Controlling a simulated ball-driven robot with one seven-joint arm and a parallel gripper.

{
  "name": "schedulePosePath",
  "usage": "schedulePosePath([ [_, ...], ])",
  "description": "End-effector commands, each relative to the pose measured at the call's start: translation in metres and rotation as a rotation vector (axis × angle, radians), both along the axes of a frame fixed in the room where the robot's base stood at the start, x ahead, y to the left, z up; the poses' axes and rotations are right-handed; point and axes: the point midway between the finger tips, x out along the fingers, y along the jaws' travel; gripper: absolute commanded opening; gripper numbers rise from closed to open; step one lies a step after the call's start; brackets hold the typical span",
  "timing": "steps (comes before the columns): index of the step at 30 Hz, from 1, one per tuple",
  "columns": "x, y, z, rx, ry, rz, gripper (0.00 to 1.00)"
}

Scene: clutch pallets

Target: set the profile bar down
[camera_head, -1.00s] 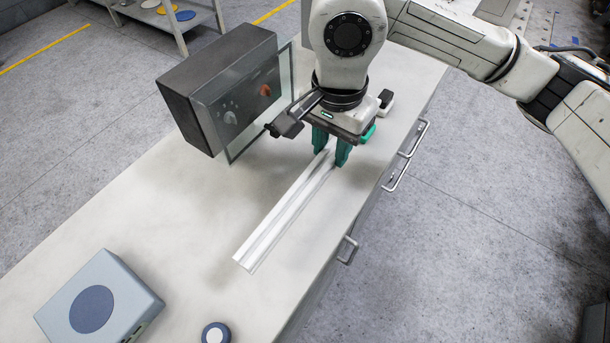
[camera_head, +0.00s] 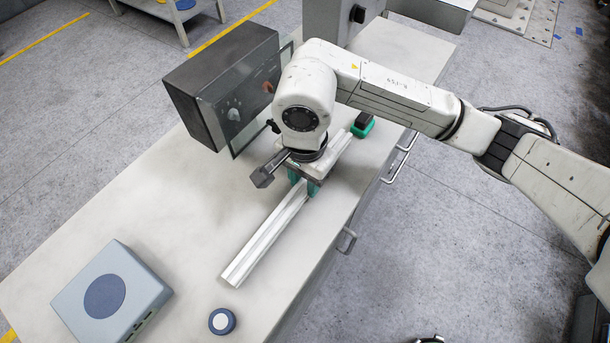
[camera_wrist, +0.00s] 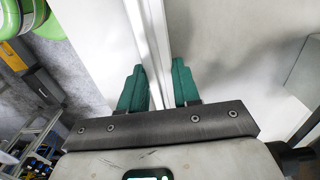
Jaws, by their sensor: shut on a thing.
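The profile bar (camera_head: 262,240) is a long, pale, grooved metal bar. In the head view it runs slantwise along the pale bench top, with its near end at the lower left. My gripper (camera_head: 304,186) is shut on the bar partway along, and the bar's far part shows beyond my wrist. In the wrist view the bar (camera_wrist: 151,35) passes between the two green fingers of my gripper (camera_wrist: 159,82). My wrist hides the gripped stretch in the head view. I cannot tell whether the bar touches the bench.
A dark control box (camera_head: 218,85) with a clear panel stands left of my wrist. A black and green object (camera_head: 362,125) lies behind the bar. A grey-blue box (camera_head: 140,282) and a round blue-and-white knob (camera_head: 222,321) are at the front. Bench between them is clear.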

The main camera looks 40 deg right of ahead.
Motion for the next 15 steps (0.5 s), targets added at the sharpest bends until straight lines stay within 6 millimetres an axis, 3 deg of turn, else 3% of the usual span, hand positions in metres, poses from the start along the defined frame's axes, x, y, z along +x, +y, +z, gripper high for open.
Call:
schedulePosePath([
  [8,0.0005,-0.0005,-0.0035,-0.001,-0.001,0.000,0.00],
  [9,0.0003,-0.0004,-0.0024,-0.001,-0.001,0.000,0.34],
  [15,0.0002,-0.0003,-0.0021,-0.001,-0.001,0.000,0.54],
])
